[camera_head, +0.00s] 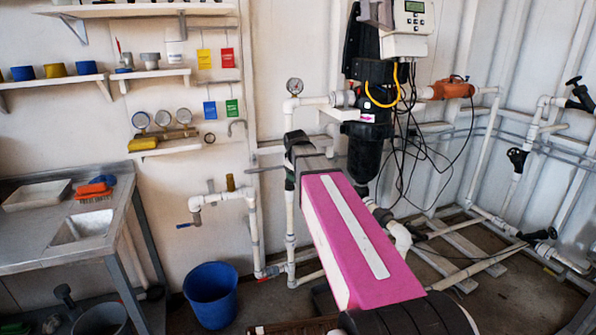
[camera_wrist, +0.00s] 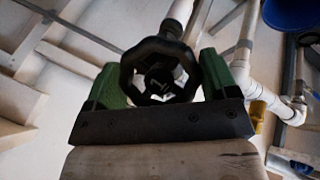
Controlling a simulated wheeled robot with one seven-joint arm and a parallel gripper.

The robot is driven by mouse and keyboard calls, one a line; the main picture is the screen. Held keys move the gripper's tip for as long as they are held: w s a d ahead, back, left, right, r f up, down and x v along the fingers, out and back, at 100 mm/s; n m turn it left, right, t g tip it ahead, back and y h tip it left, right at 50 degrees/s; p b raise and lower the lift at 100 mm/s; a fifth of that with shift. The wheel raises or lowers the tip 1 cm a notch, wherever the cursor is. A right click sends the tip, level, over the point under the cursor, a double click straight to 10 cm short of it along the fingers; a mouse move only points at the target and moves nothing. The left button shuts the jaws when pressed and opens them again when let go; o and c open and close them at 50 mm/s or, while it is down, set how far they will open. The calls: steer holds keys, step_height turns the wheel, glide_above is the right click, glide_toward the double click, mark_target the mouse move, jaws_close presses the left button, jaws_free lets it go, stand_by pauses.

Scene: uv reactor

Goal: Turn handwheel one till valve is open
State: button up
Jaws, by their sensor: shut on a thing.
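Handwheel one (camera_wrist: 158,72) is a black, lobed wheel with open gaps, in the middle of the wrist view. A faint mark like a "1" shows on its hub. It sits on white piping. My gripper (camera_wrist: 162,78) has one green finger at each side of the wheel, and it is shut on the wheel's rim. In the head view my gripper (camera_head: 289,165) is at the white vertical pipe, left of the black filter housing. The wheel is mostly hidden there behind my gripper and arm. I cannot tell how far the valve is open.
A pressure gauge (camera_head: 295,86) stands above my gripper. The black filter housing (camera_head: 366,150) and hanging cables are close on the right. Another black handwheel (camera_head: 517,158) is at far right. A blue bucket (camera_head: 211,294) stands on the floor, and a sink bench (camera_head: 60,222) is at left.

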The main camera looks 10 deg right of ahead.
steer(key=shift+n, duration=0.6)
steer(key=o, duration=0.5)
steer(key=shift+o, duration=0.2)
steer(key=shift+s+r, duration=0.1)
steer(key=v, duration=1)
steer(key=shift+s+a, duration=0.3)
steer(key=shift+s, duration=0.05)
